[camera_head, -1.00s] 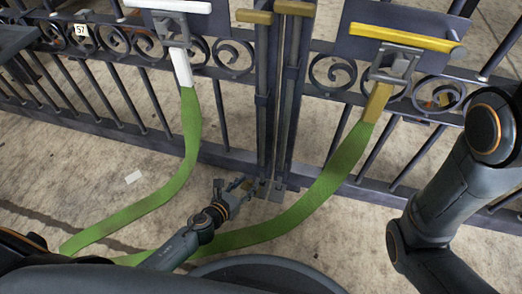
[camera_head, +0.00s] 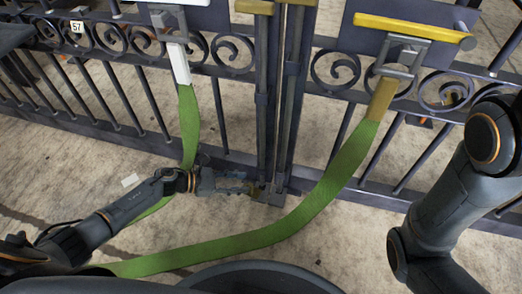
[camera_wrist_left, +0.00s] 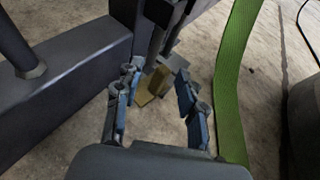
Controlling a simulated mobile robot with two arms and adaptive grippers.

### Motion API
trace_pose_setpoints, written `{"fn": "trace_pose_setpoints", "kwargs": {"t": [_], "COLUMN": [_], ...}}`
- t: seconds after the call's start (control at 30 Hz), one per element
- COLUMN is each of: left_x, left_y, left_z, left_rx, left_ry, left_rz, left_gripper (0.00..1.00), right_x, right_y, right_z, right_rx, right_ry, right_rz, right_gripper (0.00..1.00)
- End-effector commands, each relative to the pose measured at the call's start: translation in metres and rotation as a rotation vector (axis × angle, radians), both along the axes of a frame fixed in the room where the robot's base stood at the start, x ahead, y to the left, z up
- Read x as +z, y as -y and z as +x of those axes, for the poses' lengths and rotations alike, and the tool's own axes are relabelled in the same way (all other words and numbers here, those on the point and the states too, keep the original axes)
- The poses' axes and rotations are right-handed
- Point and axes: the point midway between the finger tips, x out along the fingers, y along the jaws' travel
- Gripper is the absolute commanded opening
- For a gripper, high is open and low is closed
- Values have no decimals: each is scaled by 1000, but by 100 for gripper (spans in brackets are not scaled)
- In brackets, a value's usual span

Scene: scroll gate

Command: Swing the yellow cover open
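A small dull yellow piece (camera_head: 257,190), which may be the yellow cover, sits low at the foot of the gate's middle posts. It also shows in the left wrist view (camera_wrist_left: 153,84), just beyond my fingers. My left gripper (camera_head: 246,187) reaches it from the left, close to the ground. In the left wrist view the left gripper's fingers (camera_wrist_left: 154,98) are apart, with the yellow piece ahead between them. I cannot tell whether they touch it. A bright yellow bar (camera_head: 410,30) is mounted high on the right gate leaf. My right gripper is out of view.
A dark gate (camera_head: 130,50) with scrolls and bars spans the back. A green strap (camera_head: 325,195) hangs from a yellow end piece (camera_head: 381,97) and sweeps low to the left. Another green strap (camera_head: 189,125) hangs from a white one (camera_head: 179,63). Pale floor lies in front.

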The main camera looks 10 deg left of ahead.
Motion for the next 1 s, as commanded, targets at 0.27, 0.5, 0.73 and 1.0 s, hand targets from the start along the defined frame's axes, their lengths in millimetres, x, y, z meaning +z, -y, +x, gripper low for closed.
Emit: {"fn": "trace_pose_setpoints", "kwargs": {"t": [0.27, 0.5, 0.73, 1.0], "left_x": [26, 44, 70, 108], "left_y": [-46, -85, -56, -16], "left_z": [-24, -44, -47, -50], "left_rx": [3, 2, 20, 39], "left_ry": [-1, -1, -49, -131], "left_rz": [0, 1, -127, -297], "left_gripper": [40, 40, 40, 40], "right_x": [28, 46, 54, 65], "right_y": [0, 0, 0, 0], "right_z": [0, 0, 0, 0], "right_rx": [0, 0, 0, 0], "right_ry": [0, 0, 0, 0], "right_rz": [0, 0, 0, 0], "right_gripper": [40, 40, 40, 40]}}
